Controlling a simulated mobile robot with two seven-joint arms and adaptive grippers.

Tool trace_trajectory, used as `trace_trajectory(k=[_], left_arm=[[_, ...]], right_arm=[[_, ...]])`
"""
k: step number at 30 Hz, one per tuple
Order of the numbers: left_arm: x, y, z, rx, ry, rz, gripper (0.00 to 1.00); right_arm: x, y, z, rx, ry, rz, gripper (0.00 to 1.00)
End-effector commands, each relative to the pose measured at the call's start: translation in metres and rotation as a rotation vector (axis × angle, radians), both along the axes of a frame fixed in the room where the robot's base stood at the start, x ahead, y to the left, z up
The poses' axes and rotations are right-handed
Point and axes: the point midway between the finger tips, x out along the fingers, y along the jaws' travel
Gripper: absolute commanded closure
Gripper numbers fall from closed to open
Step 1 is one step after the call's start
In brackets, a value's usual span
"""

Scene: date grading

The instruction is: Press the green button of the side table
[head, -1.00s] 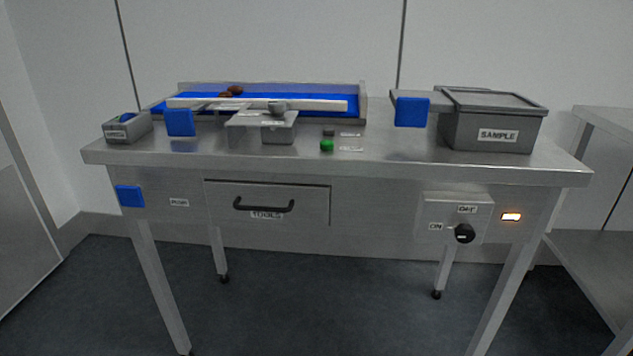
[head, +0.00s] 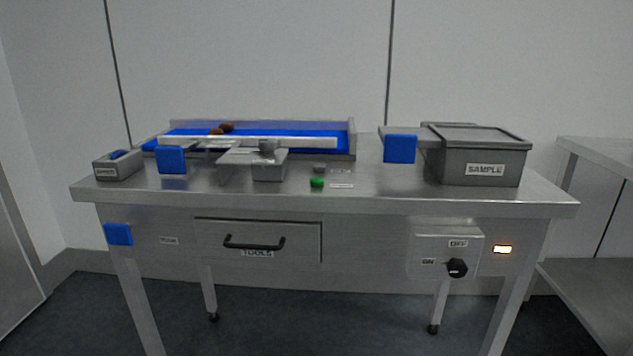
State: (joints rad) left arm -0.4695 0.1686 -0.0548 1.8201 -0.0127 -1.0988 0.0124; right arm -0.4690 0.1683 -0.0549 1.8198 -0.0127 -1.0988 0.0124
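The green button (head: 317,183) is a small round cap on the top of the metal side table (head: 390,196), near its front edge and about the middle. A small dark grey button (head: 319,168) sits just behind it, and each has a white label to its right. Nothing covers the green button. Neither of my grippers shows in the head view.
A blue conveyor (head: 300,141) with brown dates (head: 226,127) lies behind. A SAMPLE box (head: 478,160) stands at right, a small grey bin (head: 118,166) at left. A TOOLS drawer (head: 300,240) and rotary knob (head: 457,268) are on the front.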

Motion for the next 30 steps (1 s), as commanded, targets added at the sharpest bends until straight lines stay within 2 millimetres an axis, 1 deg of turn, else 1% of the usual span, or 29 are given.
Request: trace_trajectory(k=[1, 6, 7, 30], left_arm=[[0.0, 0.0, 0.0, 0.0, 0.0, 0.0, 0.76], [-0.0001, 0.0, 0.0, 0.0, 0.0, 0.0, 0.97], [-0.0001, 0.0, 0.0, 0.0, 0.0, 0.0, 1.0], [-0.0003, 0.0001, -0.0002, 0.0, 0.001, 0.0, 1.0]], right_arm=[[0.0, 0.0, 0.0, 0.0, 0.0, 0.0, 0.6], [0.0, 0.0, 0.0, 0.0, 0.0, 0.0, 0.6], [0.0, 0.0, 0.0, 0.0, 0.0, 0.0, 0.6], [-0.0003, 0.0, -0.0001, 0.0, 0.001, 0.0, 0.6]])
